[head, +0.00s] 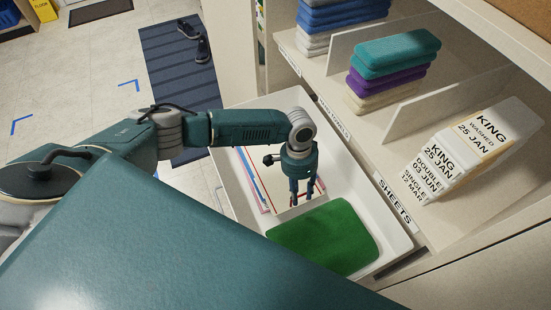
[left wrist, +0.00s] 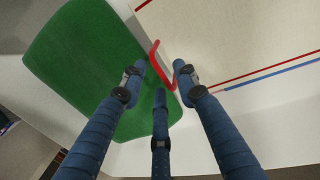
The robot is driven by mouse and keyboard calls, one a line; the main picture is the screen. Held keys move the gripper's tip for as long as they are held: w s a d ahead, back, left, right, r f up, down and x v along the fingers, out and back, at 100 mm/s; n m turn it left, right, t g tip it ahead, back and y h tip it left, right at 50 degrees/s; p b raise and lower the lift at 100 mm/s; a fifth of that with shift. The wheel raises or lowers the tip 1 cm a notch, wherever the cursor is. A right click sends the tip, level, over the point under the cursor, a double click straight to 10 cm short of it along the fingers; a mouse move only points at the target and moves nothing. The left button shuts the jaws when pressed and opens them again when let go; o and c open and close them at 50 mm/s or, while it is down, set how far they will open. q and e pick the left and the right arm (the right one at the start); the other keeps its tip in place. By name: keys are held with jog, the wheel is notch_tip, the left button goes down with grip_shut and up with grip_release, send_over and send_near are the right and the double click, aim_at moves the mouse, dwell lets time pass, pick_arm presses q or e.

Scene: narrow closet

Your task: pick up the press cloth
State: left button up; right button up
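The likely press cloth is a cream cloth (head: 264,172) with red and blue stripes, lying flat in an open white drawer; it also fills the upper right of the left wrist view (left wrist: 235,45). A red loop (left wrist: 160,66) shows at its corner. My left gripper (head: 303,200) points down over the drawer, above the cloth's edge near a green folded cloth (head: 325,238). In the left wrist view its fingers (left wrist: 158,78) are spread and empty around the red loop; I cannot tell whether they touch it. My right gripper is not in view.
The drawer's white rim (head: 400,236) surrounds the cloths. Shelves above hold folded towels (head: 394,52), dividers and white labelled blocks (head: 470,145). A dark striped mat (head: 180,65) with shoes (head: 195,40) lies on the floor at the back left.

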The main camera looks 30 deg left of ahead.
pick_arm(q)
jog(key=shift+s+d+f, duration=0.15)
jog(key=shift+f, duration=1.1)
grip_shut()
jog(key=shift+r, duration=0.15)
